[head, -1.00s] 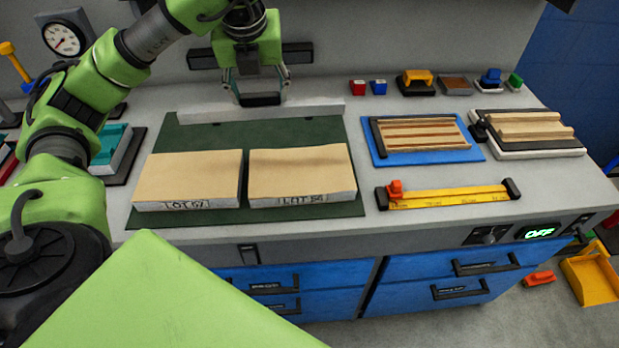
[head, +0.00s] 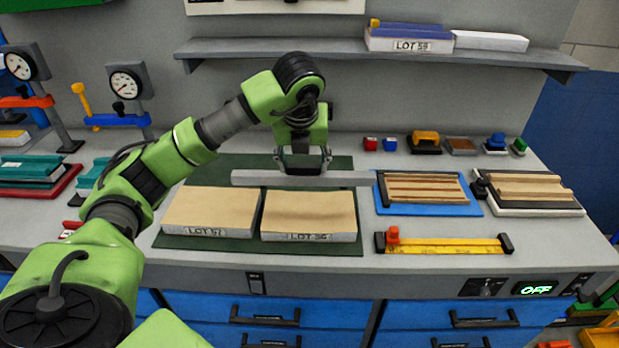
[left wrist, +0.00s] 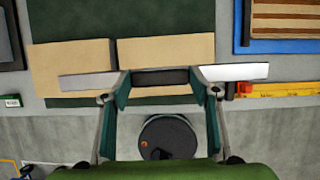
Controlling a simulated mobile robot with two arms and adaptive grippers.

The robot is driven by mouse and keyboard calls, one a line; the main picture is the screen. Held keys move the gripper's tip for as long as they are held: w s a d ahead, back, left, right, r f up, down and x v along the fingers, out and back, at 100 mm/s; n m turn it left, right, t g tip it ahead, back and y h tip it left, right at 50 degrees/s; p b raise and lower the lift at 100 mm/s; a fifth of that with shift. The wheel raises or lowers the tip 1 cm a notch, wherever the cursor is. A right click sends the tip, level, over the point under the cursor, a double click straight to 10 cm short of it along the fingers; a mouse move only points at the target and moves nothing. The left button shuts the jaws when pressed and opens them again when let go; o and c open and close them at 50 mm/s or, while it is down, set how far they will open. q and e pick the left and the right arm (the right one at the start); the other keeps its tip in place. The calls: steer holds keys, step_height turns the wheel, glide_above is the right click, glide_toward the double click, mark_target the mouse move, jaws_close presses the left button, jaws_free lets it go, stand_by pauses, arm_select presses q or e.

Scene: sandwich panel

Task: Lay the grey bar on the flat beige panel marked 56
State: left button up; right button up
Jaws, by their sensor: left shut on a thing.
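My left gripper (head: 303,172) is shut on the middle of the long grey bar (head: 345,179). In the head view the bar lies level, left to right, and shows just behind the beige panels. In the left wrist view the bar (left wrist: 88,81) crosses in front of both panels and reaches past the right one; its height above them is hard to judge. The beige panel marked LOT 56 (head: 310,212) is the right one on the dark green mat (head: 225,243). The panel marked LOT 57 (head: 210,210) lies left of it. My right gripper is not in view.
A striped panel on a blue board (head: 425,209) lies right of the mat, with a ridged panel (head: 530,188) beyond it. A yellow rule with a red slider (head: 445,246) lies in front. A shelf (head: 380,53) hangs above the bench at the back.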

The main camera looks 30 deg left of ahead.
arm_select(q)
steer(key=p+x, duration=0.1)
steer(key=x, duration=0.2)
steer(key=w+p+x, duration=0.1)
steer(key=x, duration=0.2)
steer(key=d+p+x, duration=0.1)
steer(key=x, duration=0.2)
steer(key=shift+w+a+f, duration=0.1)
steer(key=shift+w, duration=0.2)
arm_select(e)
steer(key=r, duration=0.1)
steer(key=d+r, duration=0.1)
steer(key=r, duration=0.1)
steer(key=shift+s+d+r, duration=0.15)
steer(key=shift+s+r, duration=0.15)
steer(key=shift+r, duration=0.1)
arm_select(q)
steer(key=shift+f, duration=0.4)
steer(key=o, duration=2)
steer(key=shift+s, duration=0.1)
steer(key=shift+c, duration=0.2)
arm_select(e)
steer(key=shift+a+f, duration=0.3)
